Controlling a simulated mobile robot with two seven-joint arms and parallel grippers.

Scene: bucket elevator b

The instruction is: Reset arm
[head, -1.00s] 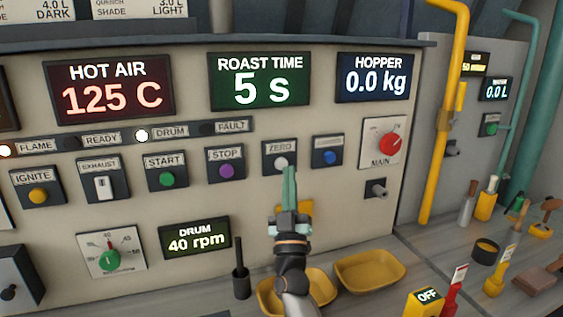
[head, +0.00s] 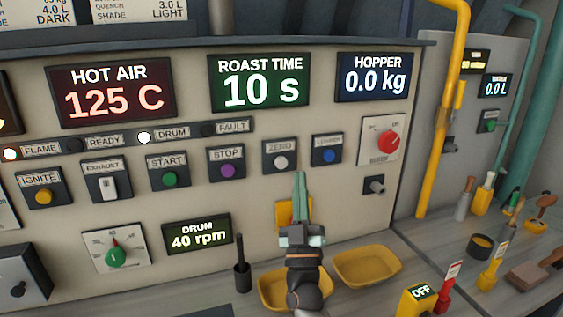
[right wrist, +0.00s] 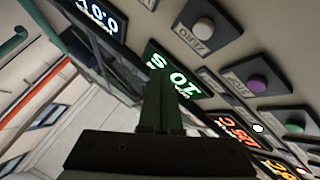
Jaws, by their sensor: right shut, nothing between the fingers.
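My right gripper (head: 299,185) is in front of the control panel (head: 340,200), below the ZERO button (head: 280,161). Its green fingers are together and hold nothing. In the right wrist view the shut fingers (right wrist: 165,105) point toward the panel displays, and the ZERO button (right wrist: 202,29) shows at the top. The fingertips look apart from the button. My left gripper is in neither view.
The ROAST TIME display (head: 260,83) reads 10 s, HOT AIR (head: 111,90) 125 C and HOPPER (head: 376,77) 0.0 kg. Yellow trays (head: 368,267) sit on the counter below. A yellow pipe (head: 437,150) and hand tools (head: 465,199) stand to the right.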

